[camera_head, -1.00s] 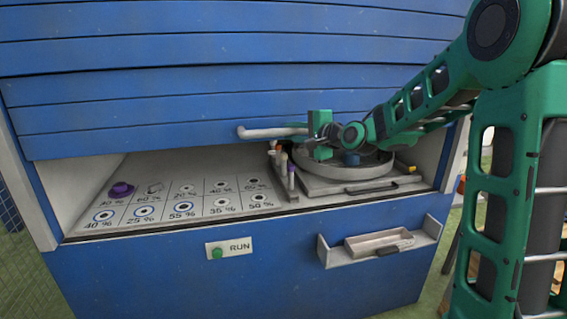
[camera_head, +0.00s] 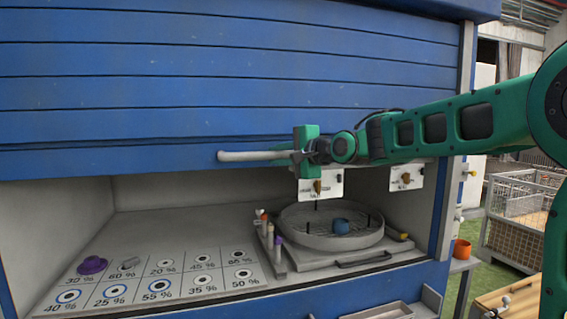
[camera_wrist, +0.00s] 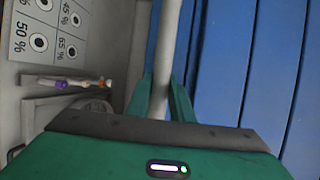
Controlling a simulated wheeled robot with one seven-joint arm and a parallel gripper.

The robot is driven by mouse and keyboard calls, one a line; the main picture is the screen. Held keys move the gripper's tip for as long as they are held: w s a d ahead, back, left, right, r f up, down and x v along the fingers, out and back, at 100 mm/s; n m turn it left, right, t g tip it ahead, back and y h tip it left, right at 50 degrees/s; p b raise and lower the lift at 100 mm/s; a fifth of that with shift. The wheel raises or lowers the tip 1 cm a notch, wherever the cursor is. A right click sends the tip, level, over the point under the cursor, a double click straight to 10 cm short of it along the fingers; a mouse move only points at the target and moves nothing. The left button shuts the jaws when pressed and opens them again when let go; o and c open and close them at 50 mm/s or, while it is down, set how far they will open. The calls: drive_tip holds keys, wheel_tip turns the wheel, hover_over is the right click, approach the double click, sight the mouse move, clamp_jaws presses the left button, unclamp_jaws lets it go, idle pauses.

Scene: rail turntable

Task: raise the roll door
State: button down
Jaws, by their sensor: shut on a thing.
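The blue slatted roll door (camera_head: 180,85) covers the upper part of the cabinet front, and the bay below its bottom edge is open. A pale bar handle (camera_head: 245,156) runs along the door near that edge. My gripper (camera_head: 298,155) is shut on the handle at its right part. In the wrist view, the handle (camera_wrist: 168,50) passes between the green fingers (camera_wrist: 160,98), with the blue door (camera_wrist: 235,60) on the right. The handle's right end is hidden behind my gripper.
A panel of percent-marked holes (camera_head: 155,280) bears a purple knob (camera_head: 92,265). A wire cage (camera_head: 520,215) and an orange pot (camera_head: 462,249) stand outside at right.

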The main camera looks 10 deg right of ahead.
drive_tip(key=c, duration=1.6)
unclamp_jaws()
drive_tip(key=shift+w, duration=0.15)
drive_tip(key=shift+o, duration=0.2)
drive_tip(key=v, duration=1)
drive_tip(key=shift+s+d, duration=0.2)
drive_tip(key=shift+s, duration=0.15)
